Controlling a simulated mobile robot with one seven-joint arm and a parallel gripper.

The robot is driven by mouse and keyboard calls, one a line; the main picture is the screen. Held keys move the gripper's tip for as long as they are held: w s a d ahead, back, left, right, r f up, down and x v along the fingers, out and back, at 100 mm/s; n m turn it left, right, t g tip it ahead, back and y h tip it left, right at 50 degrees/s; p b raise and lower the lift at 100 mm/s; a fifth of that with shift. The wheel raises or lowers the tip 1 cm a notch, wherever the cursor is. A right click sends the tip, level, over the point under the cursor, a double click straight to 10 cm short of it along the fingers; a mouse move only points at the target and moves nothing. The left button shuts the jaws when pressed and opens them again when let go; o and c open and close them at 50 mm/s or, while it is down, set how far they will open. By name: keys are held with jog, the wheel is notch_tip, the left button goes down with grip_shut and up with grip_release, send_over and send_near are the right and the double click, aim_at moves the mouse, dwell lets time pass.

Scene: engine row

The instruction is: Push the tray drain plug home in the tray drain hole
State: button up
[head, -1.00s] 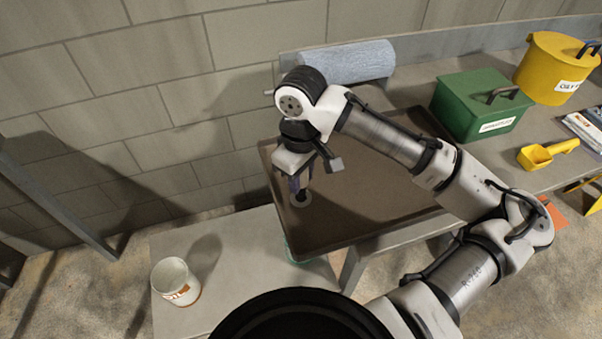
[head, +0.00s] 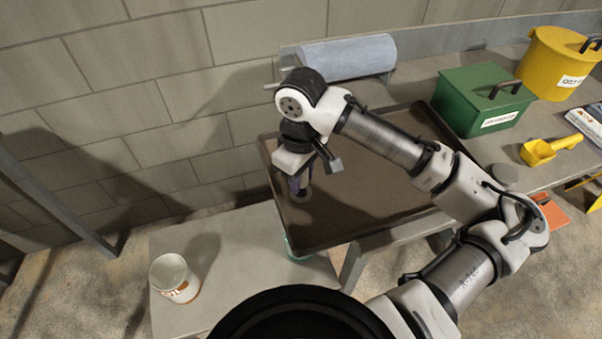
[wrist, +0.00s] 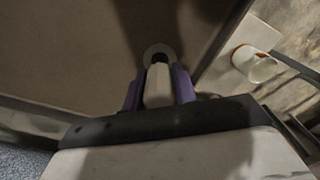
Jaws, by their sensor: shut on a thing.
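The brown tray (head: 370,190) lies on the bench, its near left corner beyond the bench edge. My gripper (head: 300,190) points down at the tray's left part. In the wrist view my gripper (wrist: 159,88) has its purple fingers shut on the pale tray drain plug (wrist: 158,88). A light ring (wrist: 149,51) with a dark centre shows at the plug's far end, around the drain hole's place. The ring also shows under the fingers in the head view (head: 301,197). I cannot tell how deep the plug sits.
A white tin (head: 174,278) stands on the lower grey surface (head: 225,245) at left. A blue roll (head: 347,58), a green box (head: 482,100), a yellow bin (head: 560,66) and a yellow scoop (head: 550,149) are on the bench. The tray's middle is bare.

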jog(key=shift+f+b, duration=0.65)
jog(key=shift+f, duration=0.45)
jog(key=o, duration=1.1)
jog(key=shift+r, duration=0.1)
notch_tip(320, 180, up, 14)
jog(key=shift+f, duration=0.2)
